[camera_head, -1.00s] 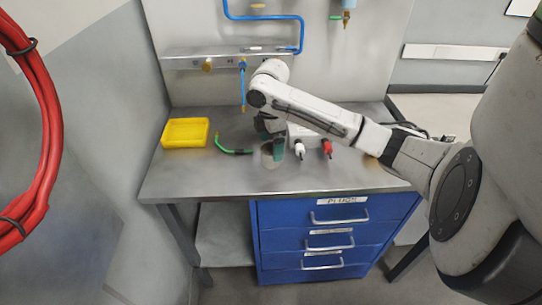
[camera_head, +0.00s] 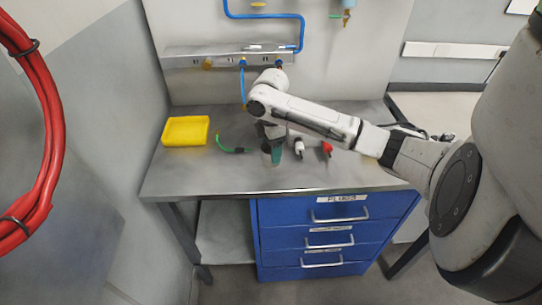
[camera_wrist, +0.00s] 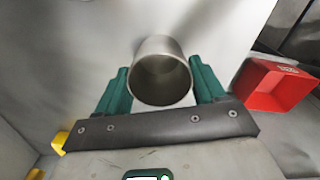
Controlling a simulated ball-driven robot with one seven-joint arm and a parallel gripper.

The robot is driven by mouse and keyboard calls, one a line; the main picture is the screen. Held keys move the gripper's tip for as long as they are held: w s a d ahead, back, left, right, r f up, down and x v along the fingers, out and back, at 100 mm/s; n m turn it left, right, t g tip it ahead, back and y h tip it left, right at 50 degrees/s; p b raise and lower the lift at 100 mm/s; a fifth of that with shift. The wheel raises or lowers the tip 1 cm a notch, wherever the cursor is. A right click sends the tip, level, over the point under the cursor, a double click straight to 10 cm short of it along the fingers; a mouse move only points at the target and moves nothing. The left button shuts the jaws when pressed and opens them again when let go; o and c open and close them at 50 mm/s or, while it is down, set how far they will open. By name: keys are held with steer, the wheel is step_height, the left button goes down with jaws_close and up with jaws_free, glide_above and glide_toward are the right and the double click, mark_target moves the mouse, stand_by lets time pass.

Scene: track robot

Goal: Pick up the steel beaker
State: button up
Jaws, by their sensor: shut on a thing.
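The steel beaker (camera_wrist: 160,72) is a grey metal cylinder, its round open mouth facing the camera in the wrist view. My gripper (camera_wrist: 160,84) has its two green fingers on either side of the beaker and is shut on it. In the head view, my gripper (camera_head: 273,153) is low over the front middle of the steel bench (camera_head: 215,175). The beaker is mostly hidden there by the fingers and wrist, so I cannot tell whether its base touches the bench.
A yellow tray (camera_head: 186,131) sits at the bench's left. A red box-like thing (camera_wrist: 275,85) shows in the wrist view. The bench's front strip is clear.

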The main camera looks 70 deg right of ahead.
steer(key=shift+c, duration=0.4)
steer(key=shift+r, duration=0.5)
steer(key=s+a+r, duration=0.1)
steer(key=s+r, duration=0.3)
steer(key=s+a+r+b, duration=0.1)
steer(key=s+a+r, duration=0.1)
steer(key=s+r, duration=0.2)
steer(key=s+a+r+b, duration=0.1)
steer(key=s+a+r, duration=0.1)
steer(key=s+r, duration=0.2)
steer(key=shift+s+a, duration=0.15)
steer(key=shift+s, duration=0.4)
